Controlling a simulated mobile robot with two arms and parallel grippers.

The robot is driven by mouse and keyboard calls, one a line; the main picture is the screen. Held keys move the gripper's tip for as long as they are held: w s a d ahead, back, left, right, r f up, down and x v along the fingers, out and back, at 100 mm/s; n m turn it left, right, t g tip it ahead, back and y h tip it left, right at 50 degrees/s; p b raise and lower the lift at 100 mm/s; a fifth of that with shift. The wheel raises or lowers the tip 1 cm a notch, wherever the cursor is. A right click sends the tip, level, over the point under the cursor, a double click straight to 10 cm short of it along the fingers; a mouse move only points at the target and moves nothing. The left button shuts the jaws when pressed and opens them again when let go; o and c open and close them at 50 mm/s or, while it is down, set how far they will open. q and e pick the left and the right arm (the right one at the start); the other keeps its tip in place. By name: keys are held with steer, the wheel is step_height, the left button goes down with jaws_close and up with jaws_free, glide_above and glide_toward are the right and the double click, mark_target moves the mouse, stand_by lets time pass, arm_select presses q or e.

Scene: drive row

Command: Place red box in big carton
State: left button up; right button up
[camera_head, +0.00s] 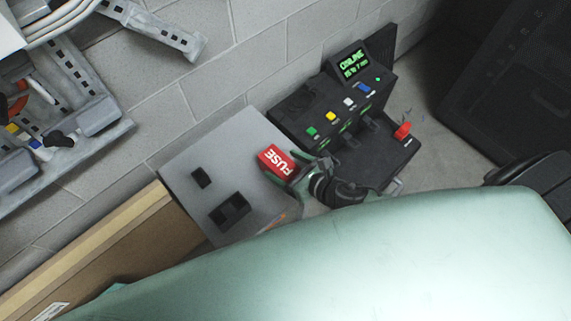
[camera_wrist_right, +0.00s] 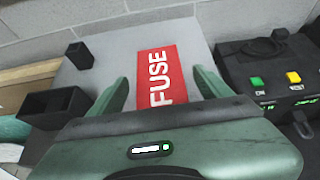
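The red box (camera_head: 277,160), marked FUSE in white, is at the right edge of the grey cabinet top. It also shows in the right wrist view (camera_wrist_right: 161,72), between the two fingers. My right gripper (camera_head: 298,172) is at the box. In the wrist view its green fingers (camera_wrist_right: 163,88) stand apart, with a visible gap on each side of the box. The big carton (camera_head: 150,232) is brown cardboard at the lower left in the head view, beside the grey cabinet. Its inside is hidden. My left gripper is not in view.
The grey cabinet (camera_head: 185,205) has black sockets (camera_head: 230,212) on top. A black control panel (camera_head: 345,125) with coloured buttons, a lit display and a red knob (camera_head: 402,130) stands right of the box. A block wall (camera_head: 190,100) is behind. My pale green body covers the lower head view.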

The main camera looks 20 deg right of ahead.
steer(key=shift+r, duration=0.2)
steer(key=v, duration=1.2)
steer(key=shift+f, duration=0.15)
